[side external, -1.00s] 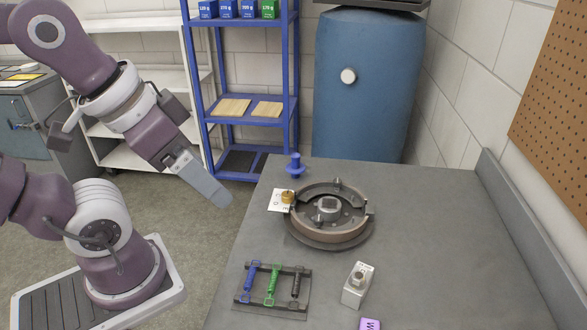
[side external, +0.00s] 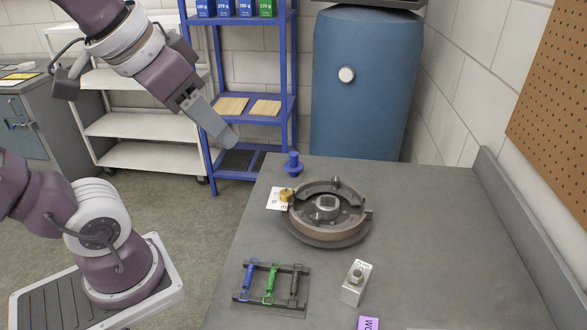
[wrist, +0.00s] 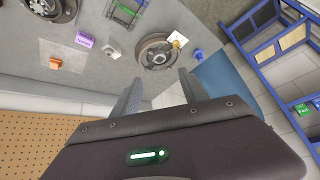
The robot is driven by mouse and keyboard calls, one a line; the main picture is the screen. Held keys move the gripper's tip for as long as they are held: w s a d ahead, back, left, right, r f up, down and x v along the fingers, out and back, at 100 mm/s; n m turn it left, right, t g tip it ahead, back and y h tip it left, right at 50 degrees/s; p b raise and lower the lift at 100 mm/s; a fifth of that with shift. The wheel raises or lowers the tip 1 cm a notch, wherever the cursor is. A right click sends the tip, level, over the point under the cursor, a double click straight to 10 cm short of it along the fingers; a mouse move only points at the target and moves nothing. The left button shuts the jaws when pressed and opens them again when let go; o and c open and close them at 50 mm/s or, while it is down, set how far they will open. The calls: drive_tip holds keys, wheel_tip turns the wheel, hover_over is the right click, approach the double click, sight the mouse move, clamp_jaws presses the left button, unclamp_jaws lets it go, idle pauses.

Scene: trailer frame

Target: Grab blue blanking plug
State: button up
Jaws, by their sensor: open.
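The blue blanking plug (side external: 293,164) stands upright at the table's far left edge, behind the brake drum assembly. It also shows in the wrist view (wrist: 198,55), just right of the assembly. My gripper (side external: 232,143) is in the air to the left of the plug and above it, off the table's edge. In the wrist view its two fingers (wrist: 160,88) are spread apart with nothing between them. The plug lies beyond the right fingertip there, clear of the fingers.
The brake drum assembly (side external: 328,232) sits close to the plug, with a brass piece (side external: 286,195) on a white card beside it. A rack of coloured springs (side external: 270,287), a metal block (side external: 356,282) and a purple block (side external: 369,323) lie nearer. A blue shelf (side external: 249,105) stands behind my gripper.

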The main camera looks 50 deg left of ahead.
drive_tip(key=w+a+r+n+t+y, duration=0.1)
drive_tip(key=w+a+y, duration=0.1)
drive_tip(key=w+a, duration=0.55)
drive_tip(key=w+a+r+n+t+y, duration=0.15)
drive_tip(key=w+a, duration=0.35)
drive_tip(key=w, duration=0.5)
drive_tip(key=t+h, duration=0.2)
drive_tip(key=t, duration=0.3)
hover_over(292, 156)
drive_tip(key=s, duration=0.2)
wheel_tip(292, 156, down, 4)
drive_tip(key=shift+m, duration=0.55)
drive_tip(key=f, duration=2.7)
drive_tip(key=shift+s+d+f, duration=0.2)
drive_tip(key=x, duration=0.6)
drive_tip(key=shift+a+f, duration=0.2)
drive_tip(key=shift+f, duration=0.05)
drive_tip(key=shift+w+a+f, duration=0.1)
drive_tip(key=shift+w+f, duration=0.05)
drive_tip(key=shift+w, duration=0.25)
clamp_jaws()
